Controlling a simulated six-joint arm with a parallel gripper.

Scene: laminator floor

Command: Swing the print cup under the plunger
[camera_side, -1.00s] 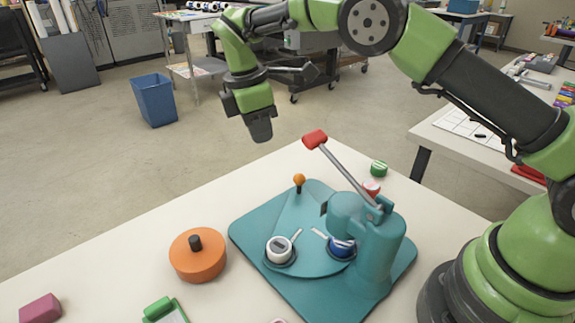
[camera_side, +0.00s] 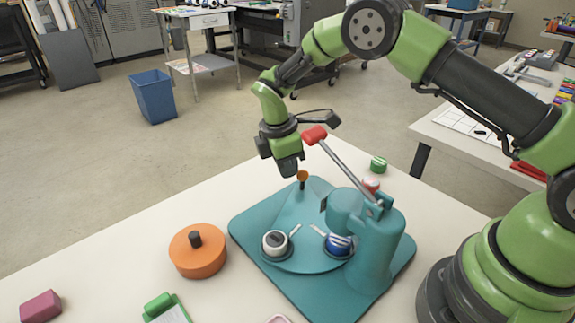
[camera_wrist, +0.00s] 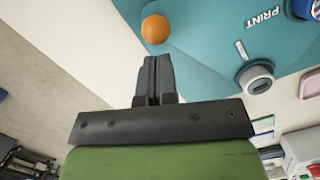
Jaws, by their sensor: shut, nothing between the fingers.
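My gripper (camera_side: 290,170) is shut and empty, just left of the orange knob (camera_side: 302,176) at the far corner of the teal swing plate (camera_side: 305,207). In the wrist view the knob (camera_wrist: 155,29) shows just beyond my closed fingertips (camera_wrist: 155,60); contact is unclear. The plate carries a white cup (camera_side: 275,243) at left and a blue-striped cup (camera_side: 338,246) at right. The word PRINT (camera_wrist: 262,18) lies nearer the blue cup (camera_wrist: 306,8) than the white cup (camera_wrist: 257,78). The teal press head (camera_side: 345,208) overhangs near the blue cup; the plunger's underside is hidden.
The press lever with red handle (camera_side: 314,135) rises right of my gripper. A green-striped item (camera_side: 378,165) stands behind the press.

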